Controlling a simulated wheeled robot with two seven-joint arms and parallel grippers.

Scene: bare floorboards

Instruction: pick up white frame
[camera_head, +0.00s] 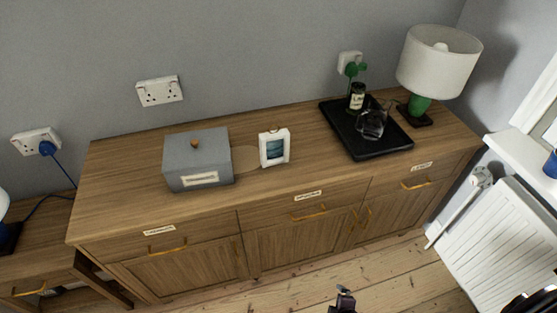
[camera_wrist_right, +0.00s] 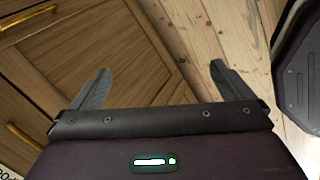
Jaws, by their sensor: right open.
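The white frame (camera_head: 274,148) stands upright on the wooden sideboard, near its middle, with a small blue-green picture inside. It is just right of a grey box and does not show in the right wrist view. My right gripper (camera_wrist_right: 158,83) is open and empty in its own wrist view, with its two dark fingers spread in front of cabinet fronts and floorboards. A small dark part of my arm shows at the bottom of the head view, below the sideboard and well apart from the frame. My left gripper cannot be made out.
The top in front of the frame is clear.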

